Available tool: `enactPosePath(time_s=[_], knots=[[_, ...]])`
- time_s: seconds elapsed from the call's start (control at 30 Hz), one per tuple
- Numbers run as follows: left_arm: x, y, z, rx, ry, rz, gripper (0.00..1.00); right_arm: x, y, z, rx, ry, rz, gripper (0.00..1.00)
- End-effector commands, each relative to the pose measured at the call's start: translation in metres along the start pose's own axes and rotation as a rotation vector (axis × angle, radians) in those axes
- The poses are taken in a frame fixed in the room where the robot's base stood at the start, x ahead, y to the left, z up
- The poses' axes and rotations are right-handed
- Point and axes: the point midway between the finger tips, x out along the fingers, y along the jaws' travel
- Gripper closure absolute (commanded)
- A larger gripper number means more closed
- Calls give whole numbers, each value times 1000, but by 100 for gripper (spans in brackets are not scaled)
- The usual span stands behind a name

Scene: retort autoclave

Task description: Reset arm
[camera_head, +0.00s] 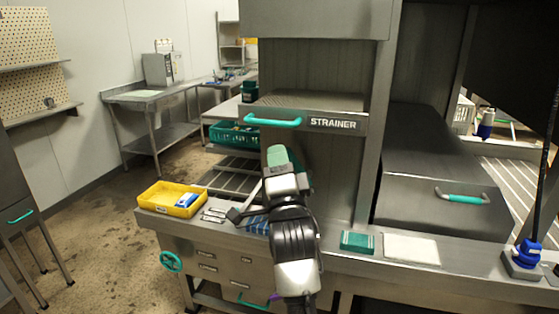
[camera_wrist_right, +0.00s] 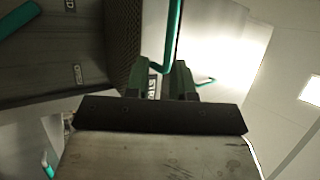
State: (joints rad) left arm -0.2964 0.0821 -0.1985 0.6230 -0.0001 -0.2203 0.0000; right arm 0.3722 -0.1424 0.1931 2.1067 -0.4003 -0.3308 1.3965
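My right gripper (camera_head: 281,156) is at the end of my arm, which rises from the bottom centre in the head view. It is in front of the steel housing, just below the STRAINER drawer (camera_head: 335,123) and its teal handle (camera_head: 272,121). In the right wrist view, the two dark green fingers of my right gripper (camera_wrist_right: 167,82) stand apart. A teal bar (camera_wrist_right: 174,38) passes beyond them, and I see nothing clearly held. My left gripper is not in view.
A yellow bin (camera_head: 172,199) with a blue item stands on the counter at left. A green sponge-like block (camera_head: 357,242) and a white pad (camera_head: 411,249) lie right of my arm. A grey box with a teal handle (camera_head: 463,198) is at right. Floor at left is open.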

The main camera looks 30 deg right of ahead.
Motion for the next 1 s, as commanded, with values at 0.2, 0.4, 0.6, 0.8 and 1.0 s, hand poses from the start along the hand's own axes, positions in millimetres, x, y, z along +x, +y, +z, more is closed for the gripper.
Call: enactPosePath(time_s=[0.2, 0.4, 0.6, 0.8, 1.0], knots=[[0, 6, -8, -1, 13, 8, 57, 0, 0, 0, 0, 0, -1, 76], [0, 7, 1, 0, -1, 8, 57, -2, 14, 11, -28, -29, 28, 76], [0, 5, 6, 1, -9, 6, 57, -27, 107, 75, -209, -221, 190, 76], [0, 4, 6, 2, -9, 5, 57, -102, 226, 140, -439, -493, 367, 76], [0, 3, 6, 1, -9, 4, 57, -212, 329, 175, -642, -777, 507, 76]])
